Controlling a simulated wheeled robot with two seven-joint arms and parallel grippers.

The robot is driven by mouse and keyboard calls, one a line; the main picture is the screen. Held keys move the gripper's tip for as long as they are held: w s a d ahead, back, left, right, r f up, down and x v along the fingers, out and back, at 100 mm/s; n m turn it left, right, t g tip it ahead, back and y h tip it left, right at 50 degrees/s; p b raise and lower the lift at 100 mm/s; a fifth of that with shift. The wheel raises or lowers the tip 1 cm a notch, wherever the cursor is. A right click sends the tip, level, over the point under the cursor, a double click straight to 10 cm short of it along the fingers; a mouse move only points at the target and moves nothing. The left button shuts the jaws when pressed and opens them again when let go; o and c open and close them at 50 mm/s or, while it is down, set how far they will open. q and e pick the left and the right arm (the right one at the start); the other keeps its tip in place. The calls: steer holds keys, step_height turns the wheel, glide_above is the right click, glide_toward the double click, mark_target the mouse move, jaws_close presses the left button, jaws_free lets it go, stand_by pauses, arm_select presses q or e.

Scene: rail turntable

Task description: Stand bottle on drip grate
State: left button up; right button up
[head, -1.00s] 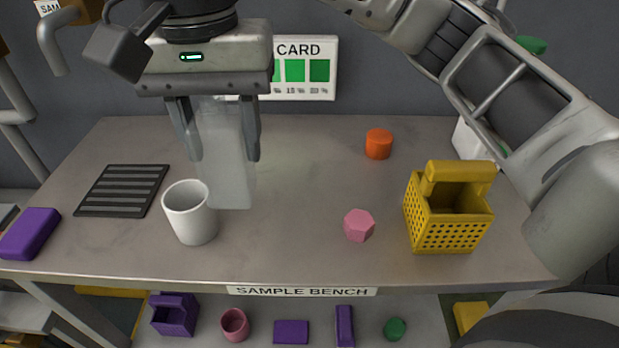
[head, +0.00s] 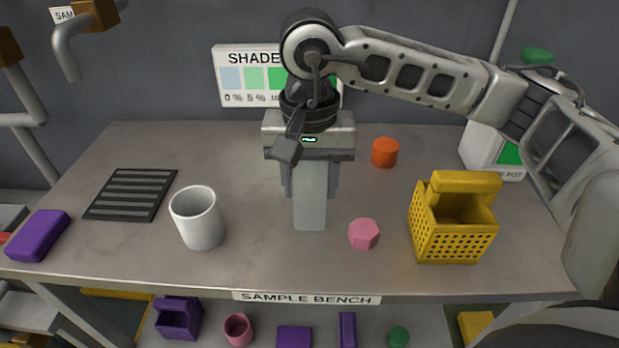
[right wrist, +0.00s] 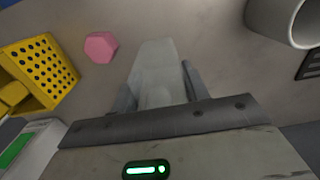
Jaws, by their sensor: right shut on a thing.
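A pale grey, translucent bottle (head: 310,205) is upright between the fingers of my right gripper (head: 311,192), over the middle of the bench. I cannot tell whether its base touches the bench top. The right wrist view shows the bottle (right wrist: 153,62) between both fingers of the gripper (right wrist: 160,85). The dark slatted drip grate (head: 131,194) lies flat at the left of the bench, bare and well to the left of the bottle. My left gripper is not in view.
A white cup (head: 197,220) stands between grate and bottle. A pink hexagonal piece (head: 363,235) and a yellow perforated basket (head: 452,235) are right of the bottle. An orange cylinder (head: 385,152) is behind. A purple block (head: 38,236) lies at the left edge.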

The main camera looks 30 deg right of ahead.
steer(key=shift+f+b, duration=0.25)
steer(key=shift+b, duration=0.1)
steer(key=o, duration=1)
steer(key=shift+r, duration=0.15)
